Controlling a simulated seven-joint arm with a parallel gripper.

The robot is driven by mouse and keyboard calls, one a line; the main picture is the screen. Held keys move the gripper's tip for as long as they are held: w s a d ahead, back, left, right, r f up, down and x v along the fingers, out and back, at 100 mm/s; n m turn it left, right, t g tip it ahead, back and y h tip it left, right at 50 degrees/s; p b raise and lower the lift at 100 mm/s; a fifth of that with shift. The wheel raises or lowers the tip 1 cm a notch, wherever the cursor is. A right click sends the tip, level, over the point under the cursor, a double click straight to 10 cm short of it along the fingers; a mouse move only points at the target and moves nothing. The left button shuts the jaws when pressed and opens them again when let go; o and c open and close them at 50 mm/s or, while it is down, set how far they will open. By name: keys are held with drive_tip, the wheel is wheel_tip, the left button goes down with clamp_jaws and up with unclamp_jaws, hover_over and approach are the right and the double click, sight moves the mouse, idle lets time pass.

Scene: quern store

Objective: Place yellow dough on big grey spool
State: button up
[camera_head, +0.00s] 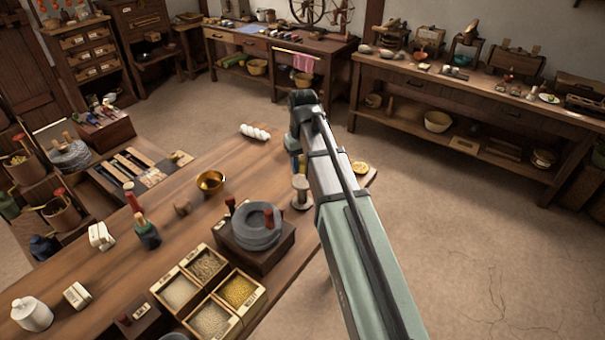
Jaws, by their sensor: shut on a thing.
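My gripper (298,158) is at the far end of my arm, pointing down over the far part of the wooden table. It is small and partly hidden by my arm. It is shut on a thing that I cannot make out. A pale grey spool (301,191) stands upright on the table just below my gripper. I cannot tell whether the gripper or its load touches it. A round yellow thing (361,168), which may be the yellow dough, shows at the table's far right corner, just right of my arm.
A white braided piece (255,131) and a brass bowl (210,182) are left of my gripper. A grey quern (256,227) on a dark block and a divided grain box (208,294) stand nearer. Bare tabletop (245,167) lies between bowl and spool.

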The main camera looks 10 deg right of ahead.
sight(302, 173)
drive_tip(key=shift+f, duration=1.9)
drive_tip(key=shift+f, duration=0.15)
drive_tip(key=o, duration=1.1)
drive_tip(key=shift+c, duration=0.2)
wheel_tip(302, 173, up, 12)
drive_tip(key=shift+r, duration=0.15)
